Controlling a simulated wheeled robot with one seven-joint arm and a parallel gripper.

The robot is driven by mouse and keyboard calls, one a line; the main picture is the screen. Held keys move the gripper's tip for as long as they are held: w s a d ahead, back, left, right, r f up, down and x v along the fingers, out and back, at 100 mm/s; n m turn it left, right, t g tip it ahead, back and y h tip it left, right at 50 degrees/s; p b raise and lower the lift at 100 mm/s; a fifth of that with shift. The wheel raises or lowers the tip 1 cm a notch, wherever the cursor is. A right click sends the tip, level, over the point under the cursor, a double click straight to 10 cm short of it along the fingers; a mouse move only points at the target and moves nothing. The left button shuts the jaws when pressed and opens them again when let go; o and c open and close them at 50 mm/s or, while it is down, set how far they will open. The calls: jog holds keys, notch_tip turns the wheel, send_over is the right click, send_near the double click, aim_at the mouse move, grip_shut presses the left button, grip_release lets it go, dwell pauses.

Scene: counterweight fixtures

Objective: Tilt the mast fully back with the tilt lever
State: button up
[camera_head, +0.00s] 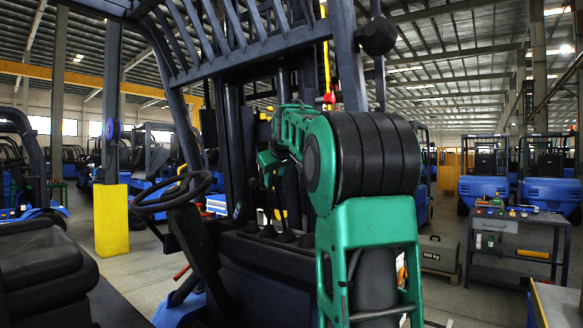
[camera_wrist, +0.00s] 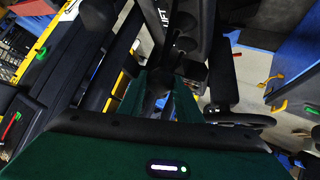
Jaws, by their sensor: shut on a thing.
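In the head view, black levers (camera_head: 285,235) stand in a row on the forklift's dash, right of the steering wheel. My green gripper (camera_head: 268,162) is above this row, partly hidden by my arm. In the wrist view, my gripper (camera_wrist: 161,82) has its two green fingers closed around a dark lever knob (camera_wrist: 162,88). A lever part marked "LIFT" (camera_wrist: 163,30) lies just beyond it. I cannot read a label on the held lever. The dark mast (camera_head: 235,130) rises behind the dash; its exact tilt is unclear.
The steering wheel (camera_head: 170,192) and black seat (camera_head: 45,270) are at left. The overhead guard (camera_head: 235,55) spans above my arm. A tool cart (camera_head: 515,235) and a 550 kg weight box (camera_head: 437,254) stand at right. Other blue forklifts fill the background.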

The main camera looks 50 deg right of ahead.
jog(key=d+r, duration=0.1)
jog(key=d, duration=0.6)
jog(key=shift+w, duration=0.35)
jog(key=shift+r, duration=0.1)
jog(key=o, duration=0.9)
jog(key=shift+s, duration=0.1)
jog(key=v, duration=1)
